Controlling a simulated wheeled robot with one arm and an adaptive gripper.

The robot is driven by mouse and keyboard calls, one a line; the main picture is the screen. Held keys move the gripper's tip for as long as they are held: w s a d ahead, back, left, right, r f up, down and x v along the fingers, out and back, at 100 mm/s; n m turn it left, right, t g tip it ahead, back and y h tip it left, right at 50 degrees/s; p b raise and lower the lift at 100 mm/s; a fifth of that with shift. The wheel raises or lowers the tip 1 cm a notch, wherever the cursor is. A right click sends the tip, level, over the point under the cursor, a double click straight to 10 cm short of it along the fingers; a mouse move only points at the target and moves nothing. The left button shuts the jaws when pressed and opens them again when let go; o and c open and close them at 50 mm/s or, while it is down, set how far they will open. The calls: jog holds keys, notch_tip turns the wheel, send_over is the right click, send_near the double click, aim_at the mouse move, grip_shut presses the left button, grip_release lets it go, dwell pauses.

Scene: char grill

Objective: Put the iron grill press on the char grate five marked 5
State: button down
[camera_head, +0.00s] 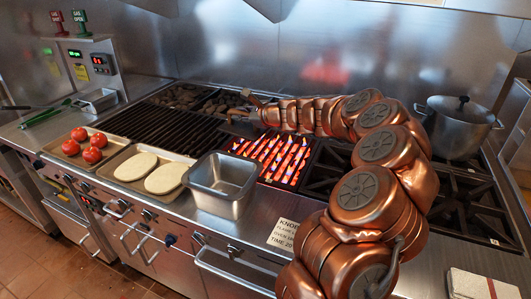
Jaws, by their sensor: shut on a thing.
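My gripper (238,112) is at the end of my copper arm, above the back of the grill, just behind the glowing grate. It is shut on a dark grey thing that looks like the iron grill press (243,127); it is small and partly hidden by the gripper. The char grates run across the range: a long dark grate (165,127) on the left and a grate with red-orange glow between its bars (272,157) near the middle. I cannot read a mark 5 on any grate.
A steel pan (222,183) stands in front of the glowing grate. A tray with several tomatoes (72,148) and a tray with two pale flatbreads (165,178) sit at the front left. A lidded pot (458,125) stands on burners at the right. Lava rocks (180,95) lie at the back.

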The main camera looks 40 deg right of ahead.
jog(key=shift+n+y, duration=0.3)
jog(key=shift+n, duration=0.1)
jog(key=s+d, duration=0.1)
jog(key=s+d+r, duration=0.1)
jog(key=d, duration=0.1)
jog(key=s+d, duration=0.1)
jog(key=shift+s+d+r, duration=0.3)
jog(key=shift+r, duration=0.05)
jog(key=shift+s+d+r+y, duration=0.3)
jog(key=shift+s+d, duration=0.1)
jog(key=shift+s, duration=0.15)
send_over(264, 150)
jog(key=shift+f, duration=5)
jog(key=c, duration=1)
grip_release()
jog(key=shift+f, duration=0.1)
jog(key=b+v, duration=0.1)
jog(key=v, duration=1.1)
jog(key=shift+a, duration=0.1)
